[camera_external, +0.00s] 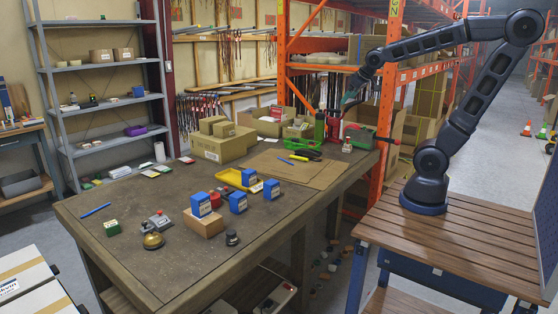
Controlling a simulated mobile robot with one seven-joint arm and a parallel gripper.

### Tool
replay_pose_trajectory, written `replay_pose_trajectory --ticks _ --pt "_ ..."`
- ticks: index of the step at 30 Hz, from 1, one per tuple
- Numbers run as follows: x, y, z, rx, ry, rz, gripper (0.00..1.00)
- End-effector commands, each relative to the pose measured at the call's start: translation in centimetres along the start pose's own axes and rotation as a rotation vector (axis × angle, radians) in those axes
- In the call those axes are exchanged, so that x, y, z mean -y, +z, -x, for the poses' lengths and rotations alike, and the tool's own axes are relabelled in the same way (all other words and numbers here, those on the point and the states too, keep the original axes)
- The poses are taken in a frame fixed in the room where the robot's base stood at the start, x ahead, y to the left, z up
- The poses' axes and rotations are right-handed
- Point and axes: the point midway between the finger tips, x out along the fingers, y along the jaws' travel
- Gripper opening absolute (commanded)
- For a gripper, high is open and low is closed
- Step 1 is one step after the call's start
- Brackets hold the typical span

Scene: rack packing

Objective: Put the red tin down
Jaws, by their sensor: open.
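My gripper (348,98) hangs from the arm over the far right end of the workbench (165,272), pointing down and left. Its fingers are small in this view, and they are open. A red upright thing (333,129), possibly the red tin, stands just below and left of the gripper, beside a green container (319,127). A gap seems to show between it and the fingers, but contact is hard to judge.
A yellow tray (236,178), cardboard boxes (222,146) and a green crate (359,137) occupy the bench's back and right. An orange rack post (388,105) stands close to the arm.

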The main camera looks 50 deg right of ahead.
Motion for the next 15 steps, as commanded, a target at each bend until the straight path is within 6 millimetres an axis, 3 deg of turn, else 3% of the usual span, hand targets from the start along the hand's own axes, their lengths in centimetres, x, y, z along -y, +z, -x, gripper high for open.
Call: replay_pose_trajectory --ticks 3,9,15 --pt "0.1 4.3 2.3 0.053 -0.019 -0.029 0.82" --pt "1.0 10.2 4.9 0.133 -0.063 -0.056 0.82" --pt "1.7 13.1 5.9 0.174 -0.091 -0.065 0.82"
